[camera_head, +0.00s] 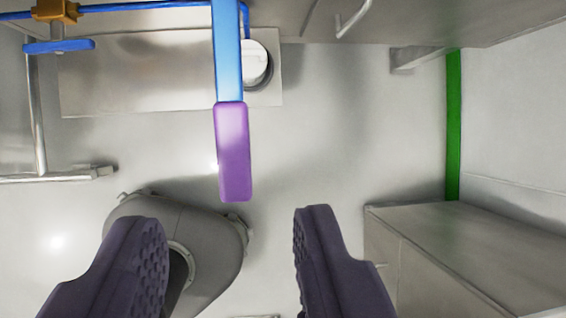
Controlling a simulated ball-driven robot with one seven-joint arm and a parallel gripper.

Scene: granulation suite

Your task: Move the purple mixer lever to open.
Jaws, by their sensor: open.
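The purple mixer lever (233,152) hangs in the upper middle of the view. Its purple grip is at the lower end of a blue bar (228,50) that runs up out of the top edge. My gripper (238,228) is open, with one dark ridged finger at the lower left and one at the lower right. The grip's lower end lies above the gap between the fingertips in the picture. Nothing is between the fingers except the background, and neither finger appears to touch the lever. The lever's upper end and pivot are out of view.
A grey rounded vessel (210,225) stands behind the left finger. A metal cabinet (470,250) fills the lower right. A blue pipe with an orange fitting (57,11) and a blue handle (58,46) are at the upper left. A green strip (453,125) runs along the right; the floor between is clear.

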